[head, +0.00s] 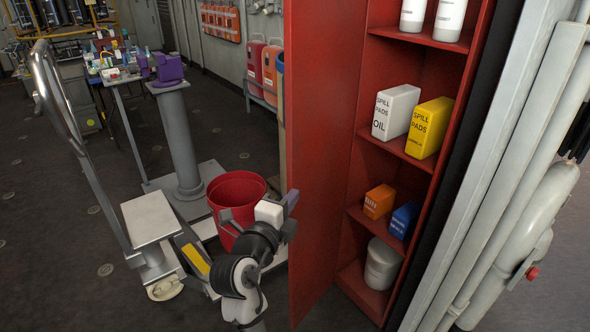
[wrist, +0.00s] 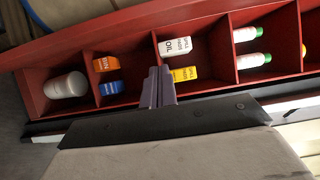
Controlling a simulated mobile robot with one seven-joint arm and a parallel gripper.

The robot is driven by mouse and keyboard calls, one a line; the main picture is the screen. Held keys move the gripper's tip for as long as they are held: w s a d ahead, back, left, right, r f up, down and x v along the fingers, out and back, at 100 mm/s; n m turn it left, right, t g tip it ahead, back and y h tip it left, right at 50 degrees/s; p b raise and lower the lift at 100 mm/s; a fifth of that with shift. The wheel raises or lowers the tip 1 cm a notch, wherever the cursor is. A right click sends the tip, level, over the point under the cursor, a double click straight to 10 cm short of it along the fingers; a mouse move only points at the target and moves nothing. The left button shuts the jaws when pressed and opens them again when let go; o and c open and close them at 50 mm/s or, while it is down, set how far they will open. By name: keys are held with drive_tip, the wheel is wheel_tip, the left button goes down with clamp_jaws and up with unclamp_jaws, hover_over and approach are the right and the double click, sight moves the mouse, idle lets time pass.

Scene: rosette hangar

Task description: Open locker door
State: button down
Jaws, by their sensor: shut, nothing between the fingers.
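The red locker door (head: 322,130) stands open in the head view, and the red locker's shelves (head: 395,152) show to its right. A door handle is not visible in either view.
Spill pad boxes (head: 397,112), small orange and blue boxes (head: 379,201) and a grey tub (head: 382,264) sit inside the locker. A red bucket (head: 232,188) and a trolley (head: 150,218) stand left of my arm. Grey pipes (head: 510,235) run at the right.

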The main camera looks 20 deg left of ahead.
sight(294, 170)
drive_tip(key=w+p, duration=0.1)
drive_tip(key=w, duration=0.2)
drive_tip(key=w+a+p, duration=0.1)
drive_tip(key=w+p, duration=0.1)
drive_tip(key=w, duration=0.2)
drive_tip(key=w+a+p, duration=0.1)
drive_tip(key=w+p, duration=0.1)
drive_tip(key=w, duration=0.2)
drive_tip(key=shift+w+a, duration=0.1)
drive_tip(key=shift+a, duration=0.15)
drive_tip(key=shift+a, duration=0.1)
